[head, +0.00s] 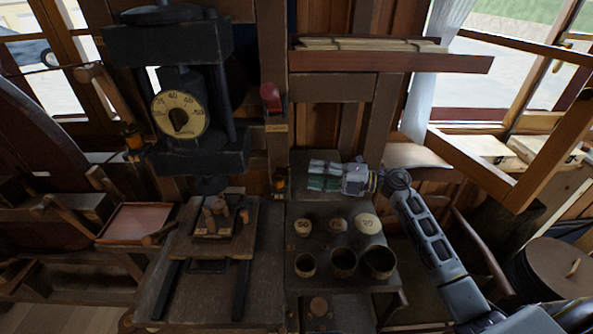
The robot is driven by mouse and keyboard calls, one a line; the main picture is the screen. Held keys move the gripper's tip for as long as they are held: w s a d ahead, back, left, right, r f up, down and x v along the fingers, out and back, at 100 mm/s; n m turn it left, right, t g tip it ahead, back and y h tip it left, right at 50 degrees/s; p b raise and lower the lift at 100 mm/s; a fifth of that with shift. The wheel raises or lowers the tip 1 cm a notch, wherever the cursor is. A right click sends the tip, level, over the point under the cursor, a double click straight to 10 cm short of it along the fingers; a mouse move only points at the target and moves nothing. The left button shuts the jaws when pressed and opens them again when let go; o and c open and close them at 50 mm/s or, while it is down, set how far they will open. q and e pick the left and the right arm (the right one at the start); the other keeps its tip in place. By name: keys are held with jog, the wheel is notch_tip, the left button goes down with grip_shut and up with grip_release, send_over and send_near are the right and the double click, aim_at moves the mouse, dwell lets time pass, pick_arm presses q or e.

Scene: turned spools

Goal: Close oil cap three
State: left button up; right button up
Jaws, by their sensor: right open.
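My right gripper (318,175) comes in from the right and points left. Its fingers are apart with nothing seen between them, and it is above the back of the wooden bench. In front of it stand three round, pale-topped caps in a row: a small left cap (303,228), a middle cap (338,226) and a larger right cap (368,223). They carry dark marks, too small to read surely. Nearer are three open, dark-mouthed pots: left (305,266), middle (344,263) and right (381,262). I cannot tell which cap is number three. My left gripper is out of view.
A dark press with a round dial (180,115) stands at the left. Below it a tray (213,238) holds wooden turned pieces. A reddish board (135,222) lies further left. A shelf (390,62) overhangs the back. A window frame (520,190) juts in at the right.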

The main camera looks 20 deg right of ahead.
jog(key=p+x, duration=0.1)
jog(key=x, duration=0.5)
jog(key=shift+a, duration=0.15)
jog(key=shift+w+r, duration=0.1)
jog(key=shift+c, duration=0.4)
jog(key=c, duration=0.9)
jog(key=shift+s+a+r+m+t+h+p, duration=0.1)
jog(key=shift+s+a+m+t+h+p, duration=0.2)
jog(key=shift+t+p, duration=0.35)
jog(key=shift+w+a+r+m+t+h+p, duration=0.1)
jog(key=shift+m+t+h+p, duration=0.2)
jog(key=shift+m+t+p, duration=0.35)
jog(key=shift+d, duration=0.1)
jog(key=o, duration=1)
jog(key=shift+f, duration=0.1)
jog(key=shift+s, duration=0.1)
